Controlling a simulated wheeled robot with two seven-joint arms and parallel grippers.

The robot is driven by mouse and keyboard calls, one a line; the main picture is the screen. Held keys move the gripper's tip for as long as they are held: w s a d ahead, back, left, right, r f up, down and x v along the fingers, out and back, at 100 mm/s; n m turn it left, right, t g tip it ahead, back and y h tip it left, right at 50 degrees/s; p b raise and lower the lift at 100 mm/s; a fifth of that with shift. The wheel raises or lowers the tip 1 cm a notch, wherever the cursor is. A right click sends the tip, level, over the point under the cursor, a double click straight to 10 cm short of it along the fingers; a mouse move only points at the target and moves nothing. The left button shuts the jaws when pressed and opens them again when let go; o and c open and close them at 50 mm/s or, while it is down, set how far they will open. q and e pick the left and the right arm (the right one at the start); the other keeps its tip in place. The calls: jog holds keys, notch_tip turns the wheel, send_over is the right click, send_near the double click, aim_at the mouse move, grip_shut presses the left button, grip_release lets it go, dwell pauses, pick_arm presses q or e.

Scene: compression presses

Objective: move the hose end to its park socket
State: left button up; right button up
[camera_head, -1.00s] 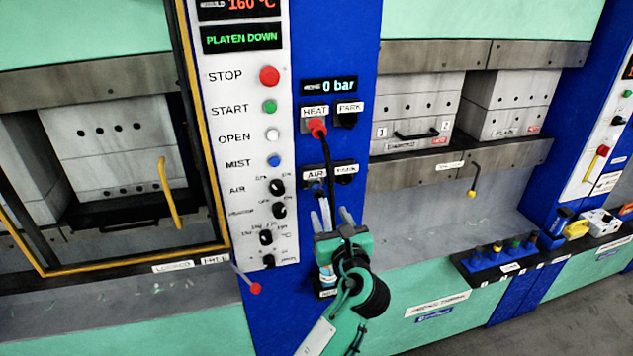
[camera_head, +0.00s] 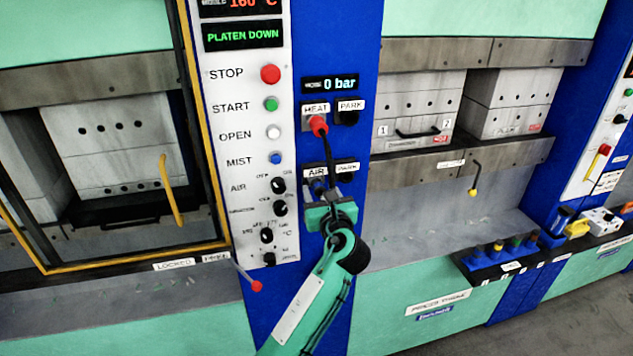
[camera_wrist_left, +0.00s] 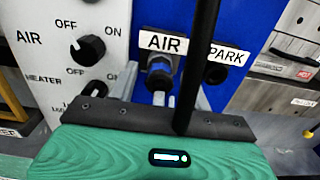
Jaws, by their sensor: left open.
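The blue hose end (camera_wrist_left: 160,74) sits in the socket under the AIR label (camera_wrist_left: 163,42); it also shows in the head view (camera_head: 317,186). The dark park socket (camera_wrist_left: 214,74) is right beside it under the PARK label, partly behind a black cable (camera_wrist_left: 203,50). My left gripper (camera_wrist_left: 168,100) is open, its fingertips just below and in front of the hose end; I cannot tell whether they touch it. In the head view my left gripper (camera_head: 328,192) covers the area below the AIR socket. My right gripper is not in view.
The black cable runs down from the red plug (camera_head: 318,124) in the HEAT socket, in front of my gripper. A white panel (camera_head: 245,150) with buttons and knobs is on the left. A red-tipped lever (camera_head: 257,286) sticks out below it.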

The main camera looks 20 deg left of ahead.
pick_arm(q)
jog(key=shift+c, duration=0.2)
jog(key=c, duration=1)
jog(key=shift+s, duration=0.1)
jog(key=shift+s+d, duration=0.15)
jog(key=shift+s+p, duration=0.1)
jog(key=shift+p, duration=0.2)
jog(key=shift+s+d, duration=0.3)
jog(key=shift+s, duration=0.05)
jog(key=shift+p, duration=0.3)
jog(key=shift+s+d, duration=0.15)
jog(key=shift+s, duration=0.05)
jog(key=shift+s+d+p, duration=0.2)
jog(key=shift+s+p, duration=0.1)
jog(key=shift+p, duration=0.05)
